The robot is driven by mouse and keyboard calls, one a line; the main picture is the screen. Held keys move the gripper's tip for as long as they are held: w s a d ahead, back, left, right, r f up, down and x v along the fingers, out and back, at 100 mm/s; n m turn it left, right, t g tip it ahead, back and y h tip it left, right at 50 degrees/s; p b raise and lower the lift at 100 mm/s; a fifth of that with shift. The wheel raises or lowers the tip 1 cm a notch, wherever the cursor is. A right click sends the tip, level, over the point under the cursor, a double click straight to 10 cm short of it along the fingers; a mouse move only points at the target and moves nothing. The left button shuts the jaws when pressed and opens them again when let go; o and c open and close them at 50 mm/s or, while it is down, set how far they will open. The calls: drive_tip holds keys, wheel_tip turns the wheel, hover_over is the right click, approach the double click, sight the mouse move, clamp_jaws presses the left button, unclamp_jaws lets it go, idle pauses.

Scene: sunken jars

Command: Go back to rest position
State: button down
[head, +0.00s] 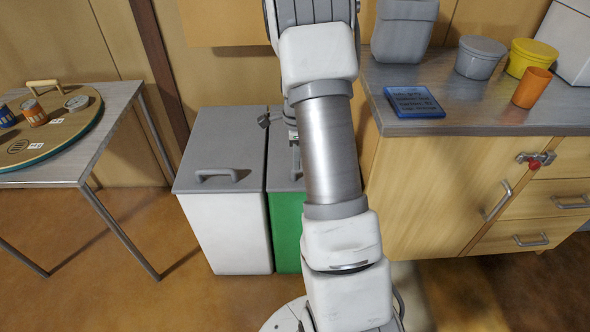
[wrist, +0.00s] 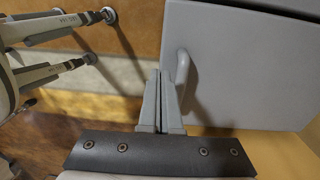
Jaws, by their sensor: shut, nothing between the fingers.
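My gripper (wrist: 161,78) is shut and empty in the wrist view, with its two grey fingers side by side. The fingertips appear beside the handle (wrist: 183,80) of a grey lid (wrist: 240,60); I cannot tell whether they touch it. In the head view my arm runs down the middle of the picture, and most of the gripper is hidden behind it, over the bins.
A white bin with a grey lid (head: 222,150) stands beside a green bin (head: 287,225). A table (head: 60,172) with a round board and cans is at left. A wooden cabinet (head: 430,190) at right carries tubs, an orange cup (head: 531,88) and a blue tablet-like item (head: 413,102).

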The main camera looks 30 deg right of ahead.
drive_tip(key=s+a+r+n+t, duration=0.1)
drive_tip(key=s+a+r+n, duration=0.1)
drive_tip(key=a+r+n, duration=0.35)
drive_tip(key=s+a+r+n+t, duration=0.1)
drive_tip(key=s+a+r+n, duration=0.15)
drive_tip(key=r, duration=0.65)
drive_tip(key=s+a+r+n+t, duration=0.1)
drive_tip(key=s+a+r+n, duration=0.15)
drive_tip(key=a+r, duration=0.35)
drive_tip(key=s+a+r+n+t, duration=0.2)
drive_tip(key=s+a+r+n, duration=0.15)
drive_tip(key=s+n, duration=0.35)
drive_tip(key=s+a+r+n+t, duration=0.1)
drive_tip(key=s+a+r+n, duration=0.25)
drive_tip(key=s+n, duration=0.35)
wheel_tip(320, 180, up, 15)
drive_tip(key=p, duration=1.7)
drive_tip(key=shift+a+r, duration=0.15)
drive_tip(key=shift+a, duration=0.05)
